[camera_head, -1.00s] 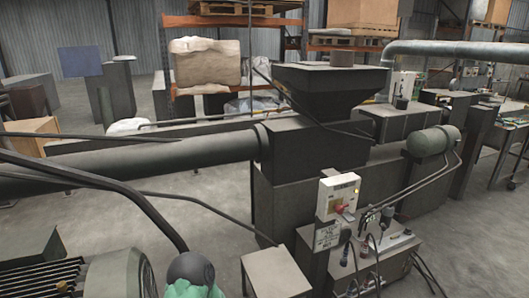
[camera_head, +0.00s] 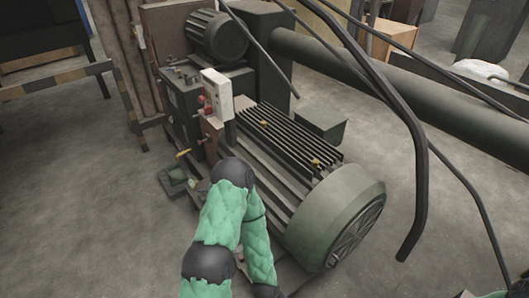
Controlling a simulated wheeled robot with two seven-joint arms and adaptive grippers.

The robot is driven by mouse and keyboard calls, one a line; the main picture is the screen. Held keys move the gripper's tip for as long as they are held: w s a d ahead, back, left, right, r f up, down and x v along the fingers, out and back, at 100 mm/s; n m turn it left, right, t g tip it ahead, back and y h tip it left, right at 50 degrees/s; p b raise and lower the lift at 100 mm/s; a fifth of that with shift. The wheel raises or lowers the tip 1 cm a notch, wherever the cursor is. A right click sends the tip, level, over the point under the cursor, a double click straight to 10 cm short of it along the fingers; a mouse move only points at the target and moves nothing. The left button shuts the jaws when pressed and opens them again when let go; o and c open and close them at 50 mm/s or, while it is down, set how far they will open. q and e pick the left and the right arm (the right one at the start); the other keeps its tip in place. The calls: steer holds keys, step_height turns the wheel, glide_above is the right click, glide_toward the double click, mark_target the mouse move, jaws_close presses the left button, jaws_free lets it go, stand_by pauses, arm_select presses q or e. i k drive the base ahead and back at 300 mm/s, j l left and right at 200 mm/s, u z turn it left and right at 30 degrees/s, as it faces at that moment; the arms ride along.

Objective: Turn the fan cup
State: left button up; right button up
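The fan cup (camera_head: 331,212) is the rounded grey-green cover on the near right end of a large finned motor (camera_head: 283,146). Its round grille (camera_head: 357,233) faces the lower right. My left arm, in a green sleeve with dark joints, rises from the bottom edge, bends in front of the motor and runs back down left of the fan cup. Its lower end leaves the picture at the bottom, so the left gripper is not seen. Only a small green and dark piece of my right arm shows at the bottom right corner; its gripper is out of view.
A white control box (camera_head: 217,94) with red buttons stands behind the motor's left end. A smaller motor (camera_head: 218,37) sits above it. Dark bent pipes (camera_head: 408,130) hang in front at the right. A long thick tube (camera_head: 400,80) runs behind. Grey floor (camera_head: 90,215) is clear at left.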

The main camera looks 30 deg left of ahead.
mark_target(315, 163)
steer(key=i+l+u, duration=0.15)
steer(key=u, duration=0.3)
steer(key=i+l+u, duration=0.15)
steer(key=u, duration=0.25)
steer(key=i+l+u, duration=0.1)
steer(key=l+u, duration=0.15)
steer(key=u, duration=0.2)
steer(key=l+u, duration=0.25)
steer(key=u, duration=0.15)
steer(key=i+l+u, duration=0.1)
steer(key=l+u, duration=0.15)
steer(key=u, duration=0.2)
